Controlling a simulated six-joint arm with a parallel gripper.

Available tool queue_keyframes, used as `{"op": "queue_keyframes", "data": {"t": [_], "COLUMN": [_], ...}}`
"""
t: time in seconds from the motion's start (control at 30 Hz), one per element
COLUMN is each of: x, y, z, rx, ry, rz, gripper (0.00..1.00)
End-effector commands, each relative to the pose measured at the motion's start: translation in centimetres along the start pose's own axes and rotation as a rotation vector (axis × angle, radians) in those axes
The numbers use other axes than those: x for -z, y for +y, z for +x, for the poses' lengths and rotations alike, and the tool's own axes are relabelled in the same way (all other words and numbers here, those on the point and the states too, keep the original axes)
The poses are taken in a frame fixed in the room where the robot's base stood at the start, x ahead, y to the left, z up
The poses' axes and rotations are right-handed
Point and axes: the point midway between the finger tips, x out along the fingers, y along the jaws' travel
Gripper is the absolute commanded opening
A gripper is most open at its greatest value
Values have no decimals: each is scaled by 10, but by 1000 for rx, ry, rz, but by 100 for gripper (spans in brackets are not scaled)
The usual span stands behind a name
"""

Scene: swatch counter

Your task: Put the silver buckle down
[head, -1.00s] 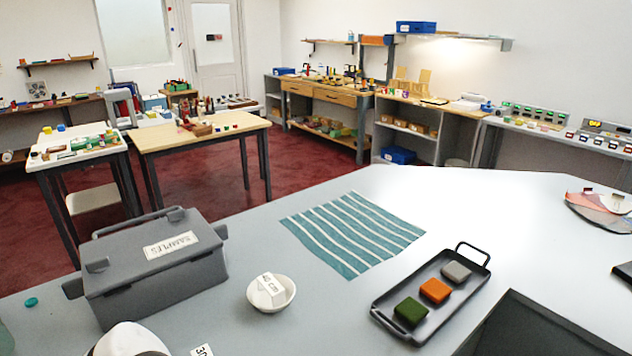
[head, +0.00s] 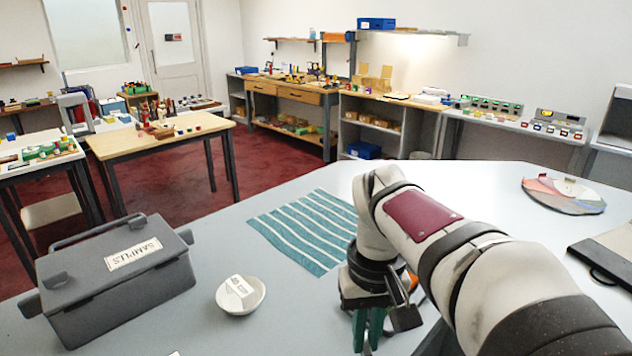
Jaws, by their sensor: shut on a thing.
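My gripper (head: 368,330) hangs at the bottom centre of the head view, with its green fingers pointing down. The gripper is right of the white bowl and in front of the striped teal cloth (head: 290,232). My arm covers the cloth's right part and most of the dark tray. A bit of the orange block (head: 409,281) shows behind the wrist.
A grey SAMPLES box (head: 120,285) stands at the left. The white bowl (head: 240,308) holds a labelled white block (head: 239,288). A fan of colour swatches (head: 565,197) lies at the far right. The counter between box and cloth is clear.

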Motion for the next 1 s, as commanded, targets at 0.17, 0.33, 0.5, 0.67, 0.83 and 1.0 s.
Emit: {"op": "queue_keyframes", "data": {"t": [0.17, 0.33, 0.5, 0.67, 0.83, 1.0], "x": [8, 8, 8, 8, 10, 38], "y": [32, 33, 33, 32, 31, 4], "z": [2, 2, 2, 2, 2, -4], "rx": [0, 0, 0, 0, 0, -2], "ry": [0, 1, 1, 1, 0, -2], "rz": [119, 124, 122, 122, 112, -35], "gripper": [0, 0, 0, 0, 0, 0]}}
